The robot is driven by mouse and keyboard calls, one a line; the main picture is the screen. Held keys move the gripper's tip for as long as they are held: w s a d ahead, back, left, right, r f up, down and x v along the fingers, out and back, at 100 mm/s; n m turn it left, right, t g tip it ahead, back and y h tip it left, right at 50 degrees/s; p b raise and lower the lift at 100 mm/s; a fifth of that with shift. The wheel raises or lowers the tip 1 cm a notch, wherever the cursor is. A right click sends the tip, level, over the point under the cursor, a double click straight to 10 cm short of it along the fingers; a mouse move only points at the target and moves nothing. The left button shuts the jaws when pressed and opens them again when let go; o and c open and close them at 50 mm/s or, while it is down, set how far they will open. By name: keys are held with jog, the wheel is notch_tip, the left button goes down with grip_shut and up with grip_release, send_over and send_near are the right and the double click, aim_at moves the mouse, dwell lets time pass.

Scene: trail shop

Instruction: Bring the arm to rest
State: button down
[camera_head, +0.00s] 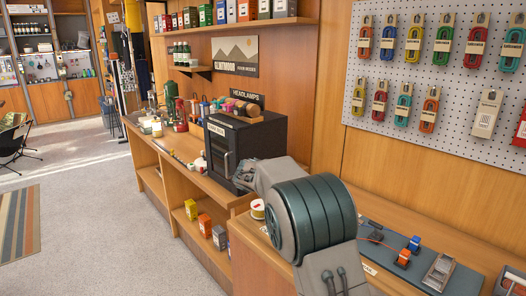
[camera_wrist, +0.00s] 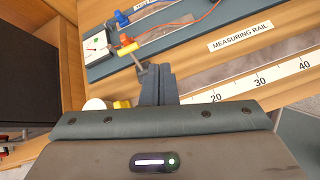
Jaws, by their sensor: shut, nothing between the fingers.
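My gripper (camera_wrist: 157,72) shows in the wrist view as two dark fingers pressed together, with nothing between them. It points over a wooden bench top (camera_wrist: 190,85), and I cannot tell its height above it. A measuring rail (camera_wrist: 265,82) with a number scale lies to the right of the fingers. In the head view, my arm reaches up from the bottom and bends in front of the bench; my gripper cannot be made out there.
A black cabinet (camera_head: 259,140) stands on the counter close to my arm. A blue mat (camera_head: 385,240) with orange and blue clips (camera_head: 405,256) lies right of it. A pegboard (camera_head: 435,80) with hanging packs covers the wall. Grey floor (camera_head: 95,220) at left is open.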

jog(key=s+d+r+m+g+y, duration=0.1)
jog(key=s+d+r+m+y, duration=0.3)
jog(key=s, duration=0.6)
jog(key=s+d+f+m+g, duration=0.1)
jog(key=s+d+m+g, duration=0.15)
jog(key=s+m, duration=0.6)
jog(key=s+a+f+m+y, duration=0.1)
jog(key=s+m, duration=0.3)
jog(key=s, duration=0.7)
jog(key=s+f+m+y, duration=0.2)
jog(key=s+m, duration=0.3)
jog(key=s, duration=0.6)
jog(key=shift+s+a+f+t+y, duration=0.15)
jog(key=shift+a+f+t+y, duration=0.2)
jog(key=shift+y, duration=0.25)
jog(key=shift+m, duration=0.25)
